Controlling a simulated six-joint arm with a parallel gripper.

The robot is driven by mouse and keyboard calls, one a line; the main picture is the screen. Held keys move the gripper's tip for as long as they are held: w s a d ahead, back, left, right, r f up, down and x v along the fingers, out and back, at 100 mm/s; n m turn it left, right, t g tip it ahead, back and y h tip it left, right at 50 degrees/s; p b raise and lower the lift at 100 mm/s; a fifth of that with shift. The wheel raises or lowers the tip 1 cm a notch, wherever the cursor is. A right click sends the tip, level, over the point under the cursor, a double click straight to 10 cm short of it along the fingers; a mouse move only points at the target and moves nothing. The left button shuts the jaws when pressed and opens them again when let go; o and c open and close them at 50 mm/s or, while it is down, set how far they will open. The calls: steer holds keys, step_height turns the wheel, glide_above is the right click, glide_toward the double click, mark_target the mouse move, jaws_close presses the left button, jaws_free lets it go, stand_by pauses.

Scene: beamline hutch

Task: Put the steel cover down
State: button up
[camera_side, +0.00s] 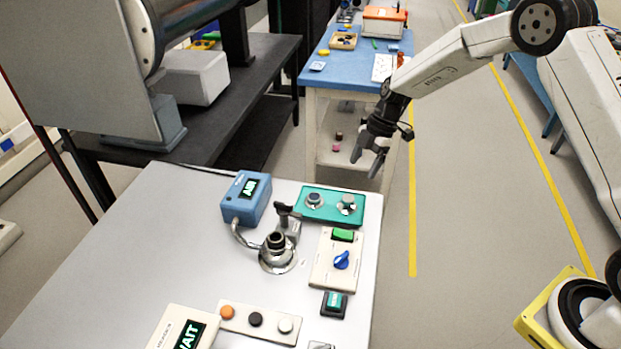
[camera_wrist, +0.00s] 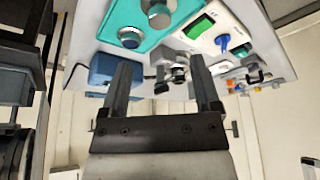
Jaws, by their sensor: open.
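A round steel fitting (camera_side: 278,254) with a flared base and dark top stands on the pale bench. Just behind it, a dark grey upright piece (camera_side: 284,214) rises from a small grey block; it looks like the steel cover standing raised, though its hinge is too small to make out. My gripper (camera_side: 366,160) is open and empty, in the air beyond the bench's back right corner, well apart from the fitting. In the wrist view, steel parts of the fitting (camera_wrist: 179,72) show between my two open fingers (camera_wrist: 161,64).
A blue display box (camera_side: 246,198), a teal panel with two knobs (camera_side: 321,205) and a cream panel with a blue knob (camera_side: 336,262) surround the fitting. A row of buttons (camera_side: 257,322) and a WAIT display (camera_side: 183,335) stand nearer. The bench's left part is clear.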

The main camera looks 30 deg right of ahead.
steer(key=shift+v, duration=0.85)
steer(key=s+r+m+t+h, duration=0.1)
steer(key=s+r+m+h, duration=0.1)
steer(key=s+m, duration=0.7)
steer(key=s+r+m+t+h, duration=0.1)
steer(key=s+r+m+h, duration=0.1)
steer(key=s+m, duration=0.7)
steer(key=shift+s+r+t, duration=0.15)
steer(key=shift+s+t, duration=0.15)
steer(key=shift+s, duration=2.15)
steer(key=shift+d, duration=0.1)
